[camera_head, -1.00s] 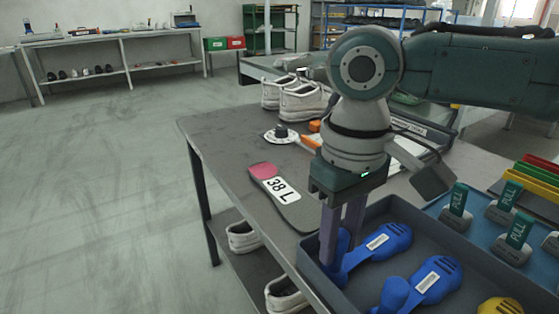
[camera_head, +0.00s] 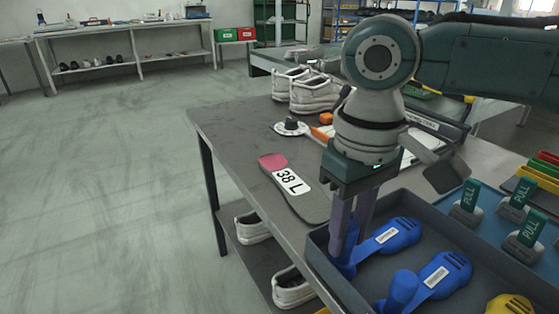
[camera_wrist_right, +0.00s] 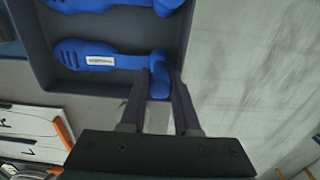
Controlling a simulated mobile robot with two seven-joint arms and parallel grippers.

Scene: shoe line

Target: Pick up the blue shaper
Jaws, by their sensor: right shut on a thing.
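A blue shaper (camera_head: 393,237) with a white label lies in the grey tray (camera_head: 333,278), toward the tray's far left corner. My right gripper (camera_head: 343,255) points down and is shut on the knob end of this shaper. In the right wrist view, its fingers (camera_wrist_right: 160,88) stand on both sides of the blue knob (camera_wrist_right: 159,75), and the shaper's body (camera_wrist_right: 98,58) extends left. A second blue shaper (camera_head: 438,277) lies beside it in the same tray. My left gripper is not in view.
A yellow shaper (camera_head: 510,305) is partly visible in the tray. A blue tray with green PULL-tagged parts (camera_head: 467,200) is at the right. An insole marked 38 L (camera_head: 293,186) lies left of the gripper. White shoes (camera_head: 315,93) stand farther back.

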